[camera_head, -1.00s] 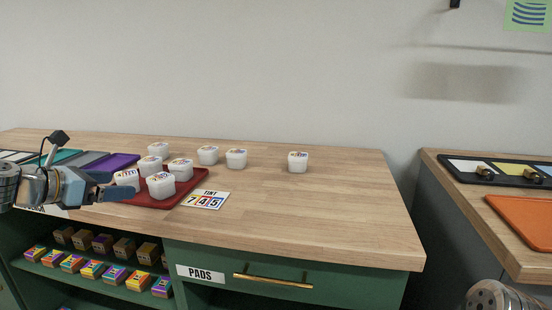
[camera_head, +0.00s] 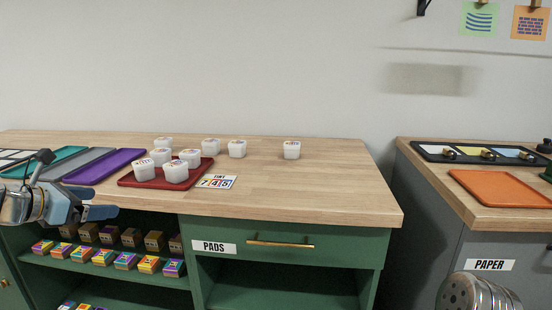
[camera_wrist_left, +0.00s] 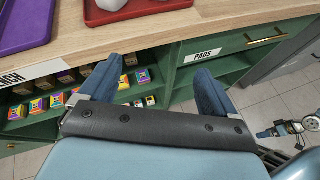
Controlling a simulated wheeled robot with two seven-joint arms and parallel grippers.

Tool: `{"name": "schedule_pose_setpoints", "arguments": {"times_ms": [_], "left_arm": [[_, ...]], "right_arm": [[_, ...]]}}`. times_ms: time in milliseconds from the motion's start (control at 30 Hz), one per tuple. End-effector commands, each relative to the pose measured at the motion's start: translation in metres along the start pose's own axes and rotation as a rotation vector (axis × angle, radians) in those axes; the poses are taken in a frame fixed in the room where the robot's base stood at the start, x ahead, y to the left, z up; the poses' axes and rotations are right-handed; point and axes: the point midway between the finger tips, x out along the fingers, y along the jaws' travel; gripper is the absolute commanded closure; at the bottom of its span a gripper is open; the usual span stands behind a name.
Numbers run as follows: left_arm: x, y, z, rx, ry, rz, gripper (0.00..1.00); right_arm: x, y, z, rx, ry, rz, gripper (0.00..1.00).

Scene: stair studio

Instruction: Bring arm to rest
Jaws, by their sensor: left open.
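My left gripper (camera_head: 102,212) is in front of the wooden counter's front edge at the left of the head view. In the left wrist view its two blue fingers (camera_wrist_left: 155,88) are spread apart with nothing between them, in front of the green cabinet. The wooden counter (camera_head: 300,190) carries a red tray (camera_head: 128,180) with several white tubs on it. My right gripper does not show; a grey rounded part of my right arm (camera_head: 478,292) is at the lower right of the head view.
Purple (camera_head: 106,166) and grey trays lie left of the red tray. A card (camera_head: 216,182) lies beside it. Open shelves hold several coloured boxes (camera_head: 125,261) below. A drawer with a brass handle (camera_head: 280,243) is to the right. A second counter holds an orange tray (camera_head: 503,188).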

Motion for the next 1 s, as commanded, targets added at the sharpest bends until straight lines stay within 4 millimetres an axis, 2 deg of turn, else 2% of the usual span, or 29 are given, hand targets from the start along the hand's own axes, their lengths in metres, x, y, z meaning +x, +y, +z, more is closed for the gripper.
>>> {"name": "schedule_pose_setpoints", "arguments": {"times_ms": [267,467,567,667,700,767,800,867,900,967,1000], "left_arm": [[0.051,-0.016,-0.04,0.128,0.117,-0.027,0.09],[0.106,-0.044,-0.095,0.308,0.251,-0.088,0.09],[0.139,-0.067,-0.135,0.443,0.333,-0.148,0.09],[0.175,-0.104,-0.192,0.637,0.425,-0.254,0.09],[0.188,-0.124,-0.219,0.732,0.457,-0.31,0.09],[0.205,-0.156,-0.259,0.884,0.492,-0.409,0.09],[0.212,-0.179,-0.286,0.989,0.503,-0.481,0.09],[0.22,-0.215,-0.324,1.149,0.5,-0.594,0.09],[0.222,-0.241,-0.348,1.257,0.482,-0.673,0.09],[0.221,-0.282,-0.381,1.419,0.429,-0.793,0.09],[0.217,-0.309,-0.4,1.519,0.379,-0.868,0.09]], "right_arm": [[0.0,0.0,0.0,-0.001,-0.001,0.0,0.0],[0.0,0.0,0.001,-0.001,-0.001,0.0,0.0],[0.0,0.0,0.001,0.0,-0.001,0.0,0.0],[0.0,0.0,0.001,0.0,-0.001,0.0,0.0],[0.0,0.0,0.001,0.0,-0.001,0.0,0.0],[0.0,0.0,0.001,-0.001,-0.001,0.0,0.0],[0.0,0.0,0.001,-0.001,-0.001,0.0,0.0],[0.0,0.0,0.001,-0.001,-0.001,0.0,0.0],[0.0,0.0,0.001,-0.001,-0.001,0.0,0.0],[0.0,0.0,0.001,0.0,-0.001,0.0,0.0],[0.0,0.0,0.001,-0.001,-0.001,0.0,0.0]]}}
